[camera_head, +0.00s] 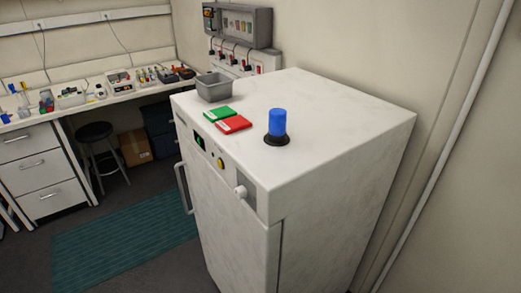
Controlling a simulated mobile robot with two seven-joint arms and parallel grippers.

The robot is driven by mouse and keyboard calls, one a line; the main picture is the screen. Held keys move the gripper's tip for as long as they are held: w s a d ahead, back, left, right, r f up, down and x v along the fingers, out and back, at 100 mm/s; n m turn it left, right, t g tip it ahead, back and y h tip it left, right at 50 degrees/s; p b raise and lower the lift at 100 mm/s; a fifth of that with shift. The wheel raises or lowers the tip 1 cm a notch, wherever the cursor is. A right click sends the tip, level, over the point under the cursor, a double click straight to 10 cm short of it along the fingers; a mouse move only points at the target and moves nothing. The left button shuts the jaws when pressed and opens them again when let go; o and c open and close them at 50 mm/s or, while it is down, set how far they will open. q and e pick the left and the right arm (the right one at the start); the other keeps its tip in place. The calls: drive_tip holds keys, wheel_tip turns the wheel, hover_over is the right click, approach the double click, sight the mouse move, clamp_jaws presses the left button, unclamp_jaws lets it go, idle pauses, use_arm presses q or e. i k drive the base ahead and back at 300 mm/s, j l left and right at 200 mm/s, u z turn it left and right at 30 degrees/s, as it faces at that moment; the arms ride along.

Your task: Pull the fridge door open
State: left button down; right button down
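The white fridge (345,170) fills the middle and right of the head view. Its door (232,220) is on the front side and looks shut, flush with the body. A vertical bar handle (183,188) stands out at the door's left edge. A front panel above the door carries a small dark display (199,141), a yellow button (221,163) and a white knob (241,192). The lower part of the fridge is cut off by the picture edge. Neither of my grippers shows in this view.
On the fridge top are a grey bin (213,88), green (219,114) and red (234,125) flat items and a blue-capped object (278,123). A bench (60,118) with drawers, a stool (96,132) and a cardboard box (134,147) stand at the left. Open floor with a teal mat (120,250) lies before the fridge.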

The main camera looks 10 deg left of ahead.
sight(242, 254)
drive_tip(key=u, duration=1)
drive_tip(key=i+j+u, duration=0.15)
drive_tip(key=i+j, duration=0.2)
drive_tip(key=i+j+u, duration=0.2)
drive_tip(key=i, duration=0.3)
drive_tip(key=i+j, duration=0.35)
